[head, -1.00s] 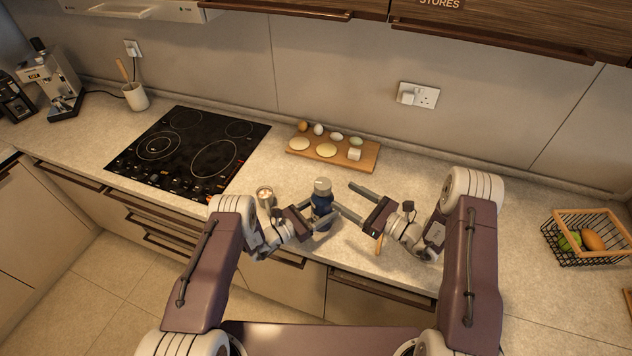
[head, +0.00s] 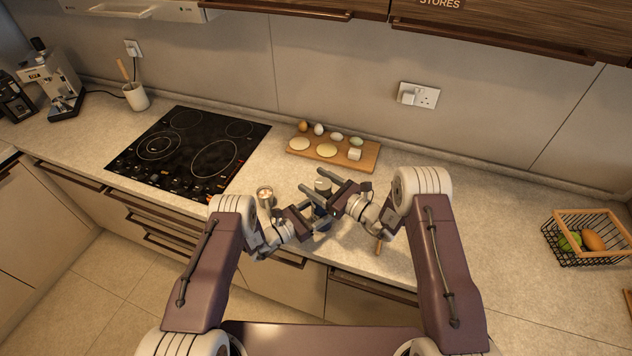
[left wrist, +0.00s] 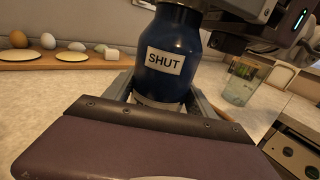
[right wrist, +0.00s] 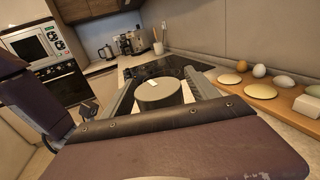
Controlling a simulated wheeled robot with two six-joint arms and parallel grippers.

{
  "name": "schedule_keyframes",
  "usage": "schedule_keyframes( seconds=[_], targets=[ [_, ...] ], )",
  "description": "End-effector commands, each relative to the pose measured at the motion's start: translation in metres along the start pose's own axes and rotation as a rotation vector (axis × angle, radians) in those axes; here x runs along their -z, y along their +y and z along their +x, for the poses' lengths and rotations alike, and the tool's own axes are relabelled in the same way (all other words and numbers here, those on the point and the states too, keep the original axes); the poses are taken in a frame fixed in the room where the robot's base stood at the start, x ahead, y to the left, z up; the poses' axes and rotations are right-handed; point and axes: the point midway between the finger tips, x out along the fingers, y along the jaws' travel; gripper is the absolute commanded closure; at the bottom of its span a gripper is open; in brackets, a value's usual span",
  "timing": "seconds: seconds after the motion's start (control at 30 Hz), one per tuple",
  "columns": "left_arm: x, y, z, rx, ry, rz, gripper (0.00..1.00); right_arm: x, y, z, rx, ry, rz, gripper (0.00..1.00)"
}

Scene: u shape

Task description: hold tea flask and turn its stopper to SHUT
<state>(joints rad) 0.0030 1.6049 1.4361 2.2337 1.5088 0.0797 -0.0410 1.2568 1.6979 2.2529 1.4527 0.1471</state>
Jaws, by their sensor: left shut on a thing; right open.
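The tea flask (left wrist: 168,85) is dark blue with a white SHUT label and stands upright. My left gripper (left wrist: 165,98) is shut on its lower body. The flask's round grey stopper (head: 322,185) shows on top in the head view. In the right wrist view the stopper (right wrist: 160,94) has a small pale mark on its top. My right gripper (right wrist: 162,92) is open, with one finger on each side of the stopper; I cannot tell whether either finger touches it. My right gripper (head: 317,184) hides much of the flask in the head view.
A metal cup (head: 265,196) stands left of the flask, near the black hob (head: 188,152). A wooden board (head: 364,160) with eggs and pale rounds lies behind. A glass (left wrist: 244,84) stands nearby in the left wrist view. The counter farther right is clear up to a wire basket (head: 578,250).

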Motion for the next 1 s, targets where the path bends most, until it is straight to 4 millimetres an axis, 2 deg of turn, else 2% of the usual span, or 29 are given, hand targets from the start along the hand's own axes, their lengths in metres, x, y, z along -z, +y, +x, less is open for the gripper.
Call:
schedule_keyframes(
  seconds=[0.2, 0.23, 0.4, 0.43, 0.47, 0.77, 1.0],
  targets=[
    [-0.0001, 0.0001, 0.0, 0.0, 0.0, 0.0, 1.0, 0.0002, 0.0, 0.0008, 0.0, 0.001, 0.001, 0.31],
    [-0.0001, 0.0001, 0.0, 0.0, 0.0, 0.0, 1.0, 0.0002, 0.0, 0.0007, 0.0, 0.001, 0.001, 0.34],
    [-0.0002, 0.0001, 0.0, 0.0, 0.0, 0.0, 1.0, 0.0001, -0.0001, 0.0005, 0.0, 0.0, 0.0, 0.82],
    [-0.0002, 0.0001, 0.0, 0.0, 0.0, 0.0, 1.0, 0.0001, -0.0002, 0.0005, 0.0, 0.0, 0.0, 0.9],
    [-0.0002, 0.0001, 0.0, 0.0, 0.0, 0.0, 1.0, 0.0001, -0.0002, 0.0005, 0.0, 0.001, 0.0, 0.94],
    [-0.0002, 0.0002, 0.0, 0.0, -0.001, 0.0, 1.0, -0.0009, 0.0, 0.0009, -0.05, -0.004, 0.0, 0.94],
    [-0.0003, -0.0001, 0.0, 0.0, -0.001, 0.0, 1.0, -0.0014, 0.004, 0.0005, -0.211, -0.007, -0.002, 0.94]
  ],
)
